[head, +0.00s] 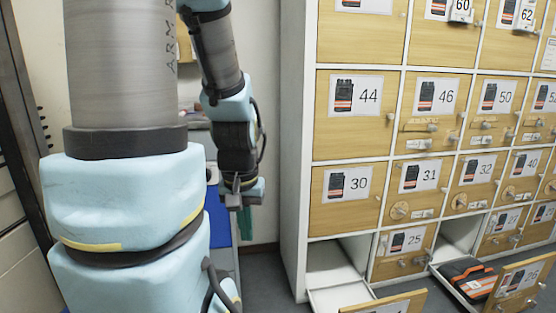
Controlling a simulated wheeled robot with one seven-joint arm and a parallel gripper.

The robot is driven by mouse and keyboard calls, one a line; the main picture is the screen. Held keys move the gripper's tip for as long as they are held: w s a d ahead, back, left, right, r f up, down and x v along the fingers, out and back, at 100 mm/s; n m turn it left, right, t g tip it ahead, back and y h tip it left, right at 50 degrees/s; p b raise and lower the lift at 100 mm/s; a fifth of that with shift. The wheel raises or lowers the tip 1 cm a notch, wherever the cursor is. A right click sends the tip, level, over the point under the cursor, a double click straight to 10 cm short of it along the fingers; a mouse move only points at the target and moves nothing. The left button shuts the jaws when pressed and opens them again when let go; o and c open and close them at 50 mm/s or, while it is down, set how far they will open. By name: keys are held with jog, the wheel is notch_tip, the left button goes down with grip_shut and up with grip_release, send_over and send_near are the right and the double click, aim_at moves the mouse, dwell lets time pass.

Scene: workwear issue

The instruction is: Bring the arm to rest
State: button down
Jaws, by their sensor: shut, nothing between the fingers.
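My gripper (241,200) hangs low at the end of my arm, left of the locker cabinet. It is shut, and I see nothing held in it. Its fingertips are small and partly unclear against a green patch (246,225) just below. My light blue and grey arm fills the left of the head view and hides much of what lies behind it.
A wooden locker cabinet (298,150) with numbered doors stands at the right. Two bottom drawers are pulled out: the left one (340,296) looks empty where visible, the right one holds a black and orange item (468,278). A gap of grey floor (262,262) separates arm and cabinet.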

notch_tip(320, 180, up, 18)
jog(key=p, duration=1.5)
jog(key=shift+f, duration=0.2)
jog(key=shift+d, duration=0.1)
